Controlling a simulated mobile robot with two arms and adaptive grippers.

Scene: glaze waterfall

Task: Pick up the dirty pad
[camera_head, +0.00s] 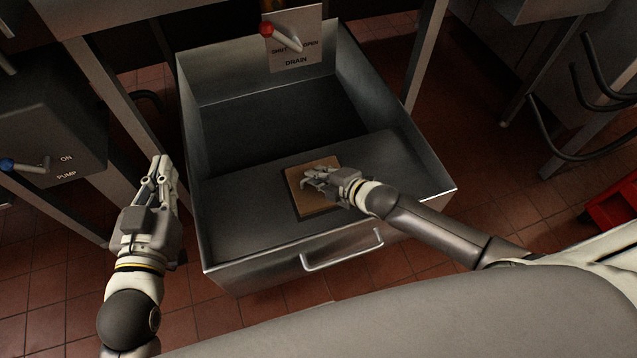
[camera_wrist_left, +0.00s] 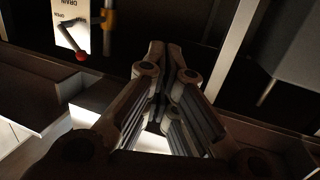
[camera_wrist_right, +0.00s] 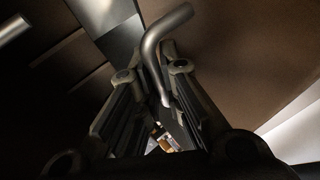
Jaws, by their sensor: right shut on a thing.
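The dirty pad (camera_head: 316,203) is a square brown slab with a dark edge, over the grey front shelf inside the open metal drawer. My right gripper (camera_head: 308,178) is over the pad and covers part of it. In the right wrist view my right gripper (camera_wrist_right: 162,50) is shut on a bent metal bar (camera_wrist_right: 158,32), which looks like the pad's handle; the brown pad face (camera_wrist_right: 245,60) is beside it. I cannot tell whether the pad touches the shelf. My left gripper (camera_head: 163,165) is shut and empty, left of the drawer; its fingertips meet in the left wrist view (camera_wrist_left: 165,50).
The drawer (camera_head: 425,165) has raised metal walls and a front handle (camera_head: 343,252). A drain sign (camera_head: 296,55) with a red-tipped lever (camera_head: 287,37) is at its back. A pump box (camera_head: 50,130) with a blue-tipped lever (camera_head: 28,166) is at left. Table legs flank the drawer.

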